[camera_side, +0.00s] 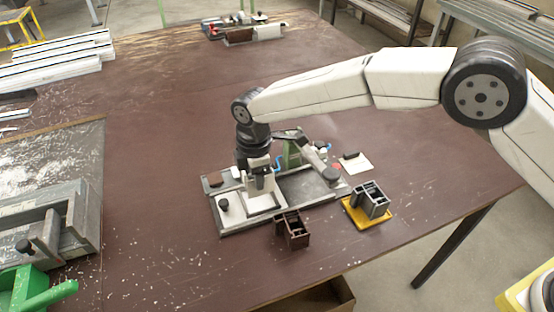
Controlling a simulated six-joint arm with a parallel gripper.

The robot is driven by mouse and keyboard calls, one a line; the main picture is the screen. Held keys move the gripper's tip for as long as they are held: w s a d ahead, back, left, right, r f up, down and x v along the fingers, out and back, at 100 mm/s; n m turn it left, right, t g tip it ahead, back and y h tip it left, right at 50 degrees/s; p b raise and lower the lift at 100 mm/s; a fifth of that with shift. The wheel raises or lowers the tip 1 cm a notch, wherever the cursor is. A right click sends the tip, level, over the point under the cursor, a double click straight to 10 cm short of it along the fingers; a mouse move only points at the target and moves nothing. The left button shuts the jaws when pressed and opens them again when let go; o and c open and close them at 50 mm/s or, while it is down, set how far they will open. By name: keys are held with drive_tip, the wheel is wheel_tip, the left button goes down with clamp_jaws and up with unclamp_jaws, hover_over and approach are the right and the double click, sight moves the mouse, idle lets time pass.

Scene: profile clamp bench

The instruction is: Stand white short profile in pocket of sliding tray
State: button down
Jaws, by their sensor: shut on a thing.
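My gripper (260,184) points down over the left part of the clamp fixture (233,222). It is shut on the white short profile (257,192), which is small here and mostly hidden by the fingers. The profile looks about upright, over or in the pale sliding tray (264,208) at the fixture's front left. I cannot tell whether its lower end is inside the pocket or just above it, because the pocket is hidden behind the gripper and profile.
A brown profile (293,231) stands in front of the fixture. A grey profile (370,200) stands on a yellow pad (358,217) to the right. A white pad (356,163) lies behind it. A metal vise (45,235) is far left. The table's middle left is clear.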

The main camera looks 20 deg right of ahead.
drive_tip(key=shift+f, duration=2.75)
drive_tip(key=shift+c, duration=1.2)
unclamp_jaws()
drive_tip(key=shift+r, duration=3.95)
drive_tip(key=shift+d, duration=0.1)
